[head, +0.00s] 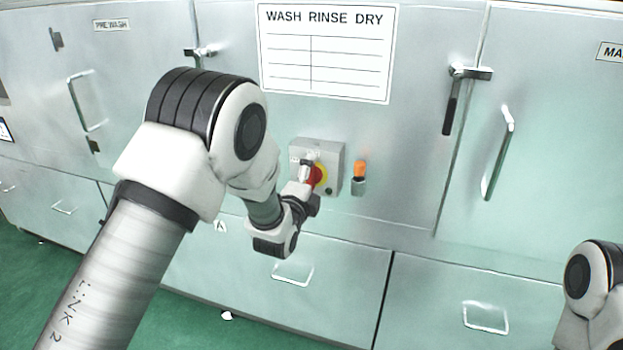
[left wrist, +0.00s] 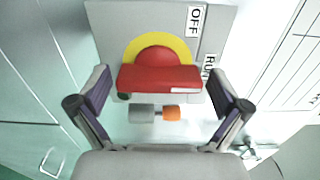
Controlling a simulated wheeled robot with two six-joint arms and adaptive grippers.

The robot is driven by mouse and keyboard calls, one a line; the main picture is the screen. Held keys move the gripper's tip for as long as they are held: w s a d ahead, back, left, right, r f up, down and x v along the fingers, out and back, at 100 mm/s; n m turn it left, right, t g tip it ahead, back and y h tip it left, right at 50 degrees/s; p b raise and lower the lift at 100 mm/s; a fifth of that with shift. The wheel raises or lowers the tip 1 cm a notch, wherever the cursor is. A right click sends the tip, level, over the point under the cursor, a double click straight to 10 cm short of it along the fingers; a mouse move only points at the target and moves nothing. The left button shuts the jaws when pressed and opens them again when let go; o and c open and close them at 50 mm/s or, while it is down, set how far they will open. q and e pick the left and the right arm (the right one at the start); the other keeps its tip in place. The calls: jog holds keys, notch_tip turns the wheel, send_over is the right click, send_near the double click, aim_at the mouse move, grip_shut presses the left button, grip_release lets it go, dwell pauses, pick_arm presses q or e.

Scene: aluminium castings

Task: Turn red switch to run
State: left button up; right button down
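The red switch (left wrist: 160,78) is a red bar handle on a round red hub with a yellow backing ring (left wrist: 135,52), on a grey box (head: 331,152). In the left wrist view its bar lies across the picture, its right end near the RUN label (left wrist: 208,68); the OFF label (left wrist: 195,18) is farther up. The red switch also shows in the head view (head: 317,175), partly hidden by my left gripper (head: 307,176). My left gripper's fingers are open, one at each side of the bar, with visible gaps. My right arm shows at the right edge; its gripper is out of view.
An orange lamp (head: 360,169) on a grey base sits right of the box, close to my left gripper. Steel cabinet doors with handles (head: 497,152) and a latch (head: 453,100) surround it. A WASH RINSE DRY sign (head: 327,75) is above. Green floor (head: 190,318) lies below.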

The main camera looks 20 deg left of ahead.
pick_arm(q)
jog(key=s, duration=1.2)
jog(key=shift+a, duration=0.2)
jog(key=s+a+f+n+g+p, duration=0.1)
jog(key=s+a+f+n+g, duration=0.15)
jog(key=s+f, duration=0.45)
jog(key=s+a+f+n+g+y, duration=0.1)
jog(key=s+f+g, duration=0.25)
jog(key=f, duration=0.75)
jog(key=s+a+f+n+g+p, duration=0.1)
jog(key=s+f+n+g, duration=0.15)
jog(key=s+f, duration=0.45)
jog(key=s+f+n+g, duration=0.4)
jog(key=s+n+g, duration=0.1)
jog(key=s, duration=0.3)
jog(key=s+f+n+g, duration=0.4)
jog(key=s+n, duration=0.4)
jog(key=s, duration=0.1)
jog(key=shift+f+g+h, duration=0.3)
jog(key=shift+g, duration=0.05)
